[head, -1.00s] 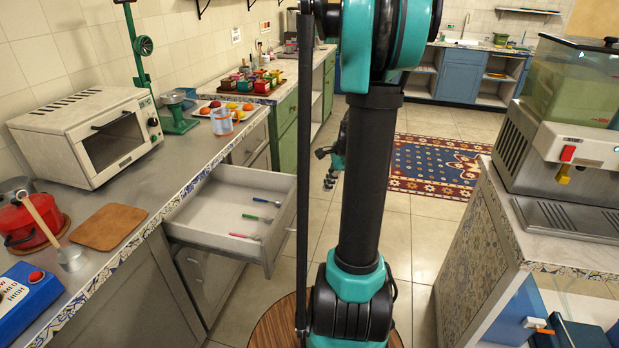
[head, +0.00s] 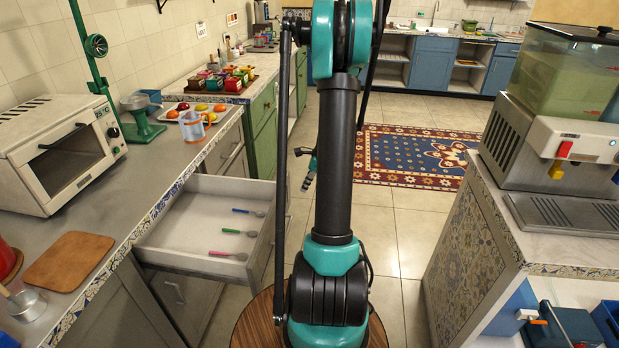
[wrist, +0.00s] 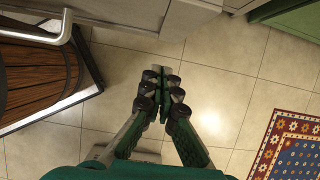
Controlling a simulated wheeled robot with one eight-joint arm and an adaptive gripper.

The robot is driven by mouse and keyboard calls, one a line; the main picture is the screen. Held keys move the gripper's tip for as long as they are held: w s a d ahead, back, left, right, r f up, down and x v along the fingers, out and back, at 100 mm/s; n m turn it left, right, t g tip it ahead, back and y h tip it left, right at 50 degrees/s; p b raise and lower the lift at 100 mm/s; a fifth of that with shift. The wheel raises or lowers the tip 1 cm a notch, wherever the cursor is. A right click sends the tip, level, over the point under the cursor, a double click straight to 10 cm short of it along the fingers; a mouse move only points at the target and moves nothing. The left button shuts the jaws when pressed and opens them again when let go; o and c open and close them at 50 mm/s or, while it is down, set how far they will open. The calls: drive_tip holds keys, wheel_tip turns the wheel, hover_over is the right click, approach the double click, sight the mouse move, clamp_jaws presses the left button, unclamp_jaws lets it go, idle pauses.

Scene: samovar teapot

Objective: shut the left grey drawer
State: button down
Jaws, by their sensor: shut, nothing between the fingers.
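The left grey drawer (head: 185,256) stands pulled out from under the left counter in the head view. Its inside is light grey and holds several small spoons with coloured handles: a blue one (head: 247,212), a green one (head: 238,232) and a pink one (head: 228,254). My gripper (head: 312,165) is mostly hidden behind my arm in the head view, beyond the drawer and to its right, apart from it. In the wrist view my gripper (wrist: 162,75) points at the tiled floor, with its fingers together and empty.
A counter with a drink dispenser (head: 560,140) is on the right. Tiled floor (head: 405,235) and a patterned rug (head: 415,155) lie between.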

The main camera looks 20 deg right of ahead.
sight(204, 178)
drive_tip(key=a, duration=0.1)
drive_tip(key=w+a+f, duration=0.1)
drive_tip(key=w+a, duration=0.1)
drive_tip(key=a, duration=0.1)
drive_tip(key=shift+w+f, duration=0.25)
drive_tip(key=shift+f, duration=0.05)
drive_tip(key=w+a, duration=0.6)
drive_tip(key=a, duration=0.4)
drive_tip(key=w+a, duration=0.7)
drive_tip(key=a, duration=0.3)
drive_tip(key=w+a, duration=0.7)
drive_tip(key=a, duration=0.3)
drive_tip(key=shift+w, duration=0.1)
drive_tip(key=shift+a, duration=0.1)
